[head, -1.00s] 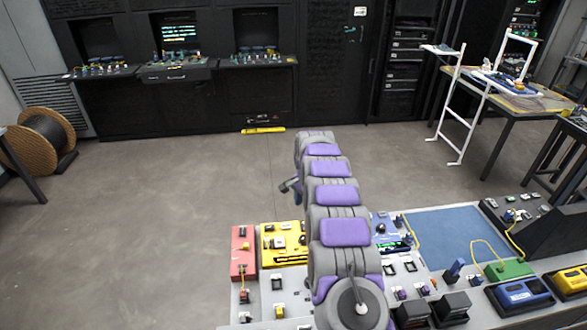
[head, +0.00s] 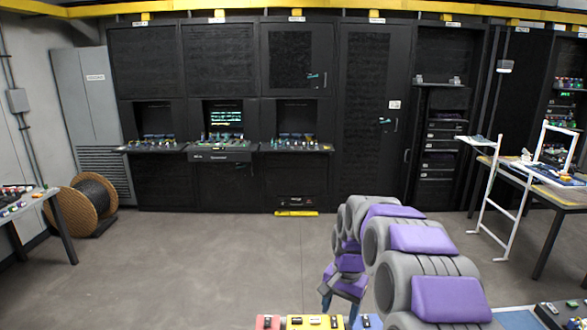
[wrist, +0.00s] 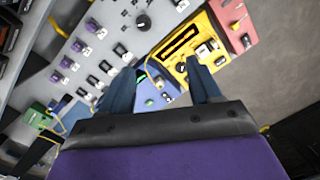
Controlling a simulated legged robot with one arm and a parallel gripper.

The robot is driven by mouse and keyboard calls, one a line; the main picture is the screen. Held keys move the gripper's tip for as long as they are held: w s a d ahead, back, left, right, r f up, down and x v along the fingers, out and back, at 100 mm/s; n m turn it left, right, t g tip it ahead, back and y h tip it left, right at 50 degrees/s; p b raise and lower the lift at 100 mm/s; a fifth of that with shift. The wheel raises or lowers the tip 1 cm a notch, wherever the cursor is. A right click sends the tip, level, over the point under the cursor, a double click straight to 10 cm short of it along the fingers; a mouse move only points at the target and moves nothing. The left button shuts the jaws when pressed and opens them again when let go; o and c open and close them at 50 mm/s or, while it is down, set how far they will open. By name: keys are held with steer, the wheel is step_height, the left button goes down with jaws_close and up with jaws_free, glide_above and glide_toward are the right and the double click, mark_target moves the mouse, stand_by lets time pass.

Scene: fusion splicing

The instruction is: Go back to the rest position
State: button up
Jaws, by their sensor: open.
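My gripper (wrist: 160,66) is open and empty in the wrist view, its two dark blue fingers spread apart. It points down over the workbench, with a blue panel (wrist: 154,92) and a yellow module (wrist: 186,58) showing between and beside the fingers. In the head view my grey and purple arm is bent at the lower right, with dark fingertips (head: 326,292) hanging low near the front edge of the view. Whether the fingers touch anything below cannot be told.
A grey panel (wrist: 75,50) with several knobs and a red module (wrist: 236,22) also lie below in the wrist view. In the head view, black cabinets (head: 370,120) line the back, a cable reel (head: 88,205) stands left and a white frame (head: 490,195) right. The middle floor is clear.

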steer(key=s+d+n+b, duration=0.1)
steer(key=s+n, duration=0.2)
steer(key=s, duration=1.6)
steer(key=s+d+n+g+b, duration=0.1)
steer(key=s+n, duration=0.2)
steer(key=s, duration=1.7)
steer(key=shift+s+d+h+b, duration=0.15)
steer(key=shift+d+h+b, duration=0.2)
steer(key=shift+h, duration=0.05)
steer(key=shift+c, duration=0.4)
